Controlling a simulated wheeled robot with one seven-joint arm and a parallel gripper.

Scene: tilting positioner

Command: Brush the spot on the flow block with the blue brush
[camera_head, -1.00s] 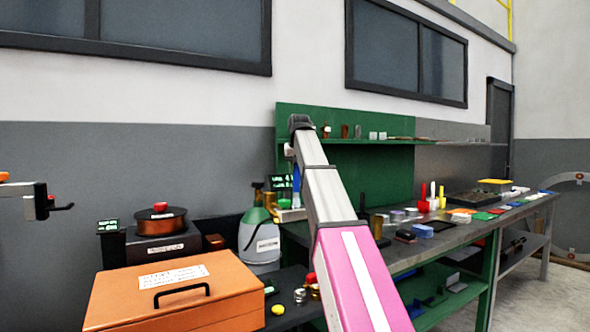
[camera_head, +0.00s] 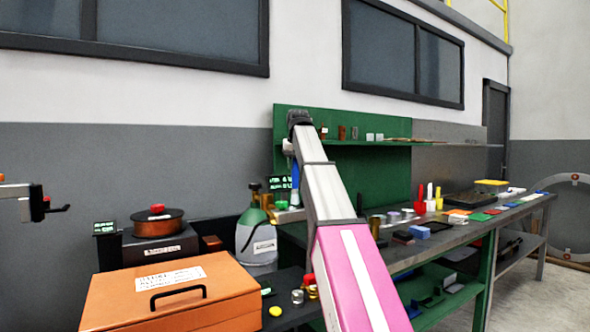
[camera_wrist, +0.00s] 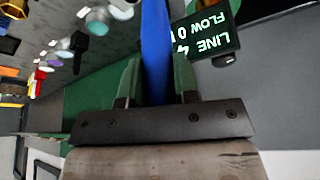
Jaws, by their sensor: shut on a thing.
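My gripper (camera_wrist: 155,90) is shut on the blue brush (camera_wrist: 156,50), whose blue handle stands between the green fingers in the wrist view. The blue brush also shows in the head view (camera_head: 295,184), roughly upright below the end of my arm. Its bristle end is not clear in either view. Beside it is a dark display with green text, reading "LINE 4" and "FLOW 0" in the wrist view (camera_wrist: 205,31). I cannot clearly make out the flow block or its spot; small metal and brass-coloured parts sit just below the brush in the head view.
A grey bottle with a green top (camera_head: 257,240) stands left of the brush. An orange case (camera_head: 150,300) is at the front left. The green workbench (camera_head: 487,275) to the right holds several small items. A shelf (camera_head: 360,142) runs behind my arm.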

